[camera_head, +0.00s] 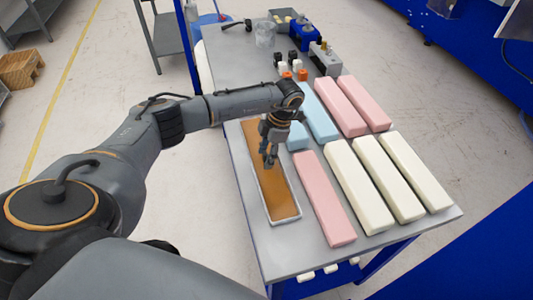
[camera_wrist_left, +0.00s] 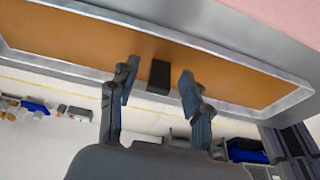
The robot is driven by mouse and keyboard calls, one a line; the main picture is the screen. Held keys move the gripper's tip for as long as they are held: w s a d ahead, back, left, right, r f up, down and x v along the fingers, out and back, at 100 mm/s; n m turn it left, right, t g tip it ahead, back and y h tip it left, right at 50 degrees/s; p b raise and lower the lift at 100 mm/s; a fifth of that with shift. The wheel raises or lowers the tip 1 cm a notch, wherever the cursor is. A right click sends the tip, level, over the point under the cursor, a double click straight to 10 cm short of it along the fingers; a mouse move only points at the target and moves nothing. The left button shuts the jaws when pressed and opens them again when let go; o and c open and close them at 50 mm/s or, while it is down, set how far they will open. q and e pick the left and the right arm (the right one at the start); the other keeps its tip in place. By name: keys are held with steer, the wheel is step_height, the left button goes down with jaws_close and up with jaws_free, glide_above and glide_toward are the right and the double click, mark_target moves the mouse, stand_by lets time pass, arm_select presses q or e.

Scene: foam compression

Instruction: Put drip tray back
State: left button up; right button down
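The drip tray (camera_head: 284,204) is long and narrow, with an orange-brown inside and a light grey rim. It lies along the left edge of the grey table. The tray also fills the upper part of the left wrist view (camera_wrist_left: 235,82), where a small dark block (camera_wrist_left: 159,76) shows on it. My left gripper (camera_head: 269,160) is over the tray, around its middle part, pointing down. In the left wrist view the fingers (camera_wrist_left: 158,72) are apart, one on each side of the dark block, with visible gaps. I cannot tell their exact height. My right gripper is not in view.
A pink foam bar (camera_head: 324,198) lies close to the tray's right side. Several cream bars (camera_head: 359,186), pink bars (camera_head: 341,105) and blue bars (camera_head: 320,113) cover the right. Small devices (camera_head: 325,59) and a clear container (camera_head: 265,33) stand at the back. The back-left tabletop is bare.

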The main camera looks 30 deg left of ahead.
arm_select(q)
steer(key=v, duration=1.2)
steer(key=shift+a, duration=0.1)
